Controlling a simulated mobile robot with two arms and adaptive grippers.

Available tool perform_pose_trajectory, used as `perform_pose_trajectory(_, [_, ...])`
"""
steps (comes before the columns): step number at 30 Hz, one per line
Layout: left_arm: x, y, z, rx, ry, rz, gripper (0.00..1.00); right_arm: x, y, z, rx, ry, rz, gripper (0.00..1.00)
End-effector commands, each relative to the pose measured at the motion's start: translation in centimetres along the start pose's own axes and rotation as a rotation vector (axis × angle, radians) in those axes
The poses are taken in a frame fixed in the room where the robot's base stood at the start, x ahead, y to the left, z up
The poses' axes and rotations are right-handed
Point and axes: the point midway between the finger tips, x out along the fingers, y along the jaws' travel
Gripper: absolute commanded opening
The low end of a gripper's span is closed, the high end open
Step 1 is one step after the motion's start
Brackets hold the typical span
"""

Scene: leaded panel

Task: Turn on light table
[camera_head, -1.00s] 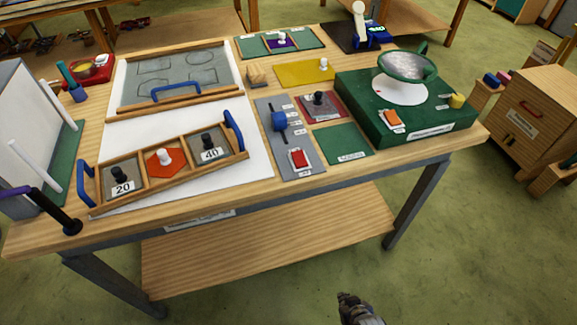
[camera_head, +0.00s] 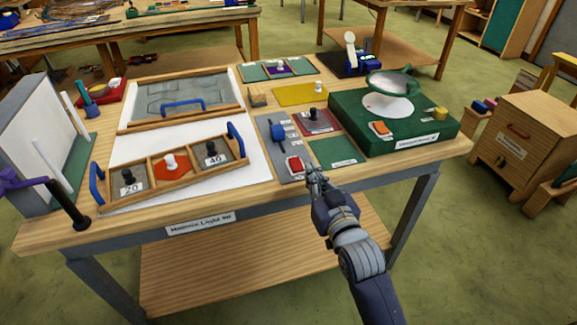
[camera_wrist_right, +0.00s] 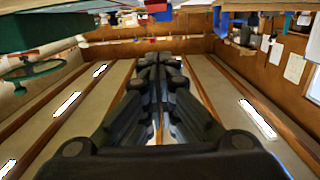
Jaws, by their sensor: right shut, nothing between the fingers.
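The white light-table surface (camera_head: 196,143) lies on the wooden workbench (camera_head: 237,196), partly covered by a wooden tray and a framed grey panel. My left gripper is not in view.
The wooden tray (camera_head: 141,196) holds weights marked 20 and 40. A green box (camera_head: 356,130) with an orange switch (camera_head: 380,128) and a round dish stands at right. A flat green plate (camera_head: 337,151) lies beside the grey plate. Floor is clear in front.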

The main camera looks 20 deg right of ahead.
Motion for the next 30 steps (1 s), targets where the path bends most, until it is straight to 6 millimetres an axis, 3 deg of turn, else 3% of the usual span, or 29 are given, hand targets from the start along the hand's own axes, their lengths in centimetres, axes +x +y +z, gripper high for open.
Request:
perform_pose_trajectory(3, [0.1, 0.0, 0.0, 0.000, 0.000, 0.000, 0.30, -0.1, 0.1, -0.8, 0.001, 0.015, 0.003, 0.00])
perform_pose_trajectory(16, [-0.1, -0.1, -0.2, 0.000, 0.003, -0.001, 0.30, 0.6, 0.1, -0.9, 0.001, 0.015, 0.002, 0.00])
perform_pose_trajectory(30, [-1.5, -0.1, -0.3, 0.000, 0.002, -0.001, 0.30, 8.6, 0.1, -1.1, 0.001, 0.014, 0.002, 0.00])
